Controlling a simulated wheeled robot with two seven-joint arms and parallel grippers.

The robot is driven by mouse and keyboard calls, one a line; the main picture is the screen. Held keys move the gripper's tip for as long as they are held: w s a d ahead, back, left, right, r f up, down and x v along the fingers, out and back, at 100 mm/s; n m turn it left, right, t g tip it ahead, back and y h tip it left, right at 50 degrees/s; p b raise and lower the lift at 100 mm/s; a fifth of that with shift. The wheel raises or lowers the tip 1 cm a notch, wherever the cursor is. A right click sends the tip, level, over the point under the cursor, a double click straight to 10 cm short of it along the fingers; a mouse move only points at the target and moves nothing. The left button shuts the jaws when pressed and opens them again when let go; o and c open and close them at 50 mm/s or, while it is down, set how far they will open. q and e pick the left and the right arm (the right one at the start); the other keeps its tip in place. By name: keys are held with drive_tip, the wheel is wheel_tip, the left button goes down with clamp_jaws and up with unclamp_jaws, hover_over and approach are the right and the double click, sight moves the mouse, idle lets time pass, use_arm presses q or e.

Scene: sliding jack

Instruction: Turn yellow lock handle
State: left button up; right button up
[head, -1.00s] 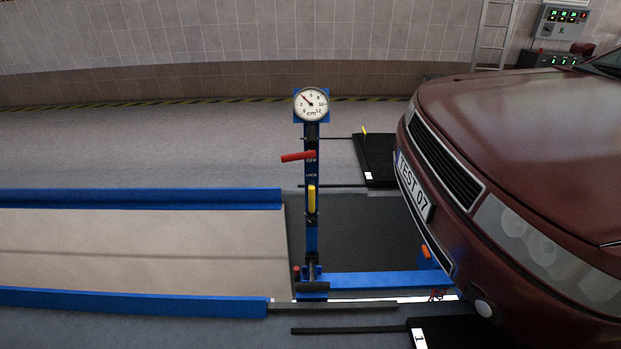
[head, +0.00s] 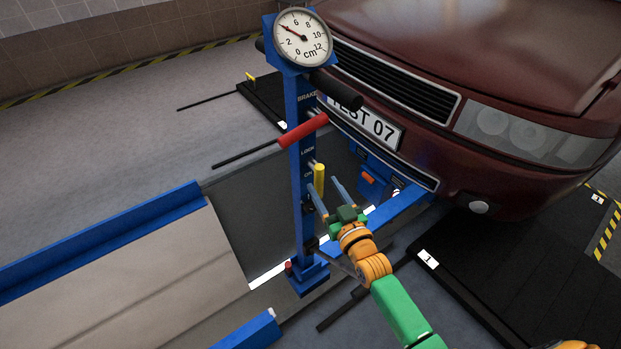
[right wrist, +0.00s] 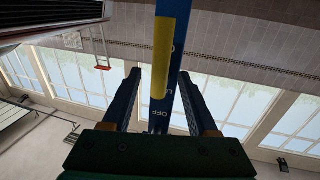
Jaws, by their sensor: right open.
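The yellow lock handle (head: 319,179) stands upright on the blue jack post (head: 305,235), beside the LOCK and OFF lettering. My right gripper (head: 322,186) is open at the handle's height, its two fingers reaching toward the post. In the right wrist view the yellow handle (right wrist: 163,55) lies between the open fingers (right wrist: 159,75), with a gap visible on each side. It appears not gripped. My left gripper is out of view.
A red handle (head: 303,131) sticks out higher on the post, with a black bar (head: 336,90) and a round gauge (head: 303,37) above. A dark red car (head: 480,60) stands close behind and to the right. Blue rails (head: 110,235) edge the pit at left.

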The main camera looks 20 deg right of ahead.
sight(322, 183)
drive_tip(key=w, duration=0.3)
drive_tip(key=shift+a+f+b, duration=0.1)
drive_tip(key=shift+f+b, duration=0.05)
drive_tip(key=shift+b, duration=0.2)
drive_tip(key=shift+w+a, duration=0.15)
drive_tip(key=shift+w, duration=0.25)
clamp_jaws()
idle(0.6)
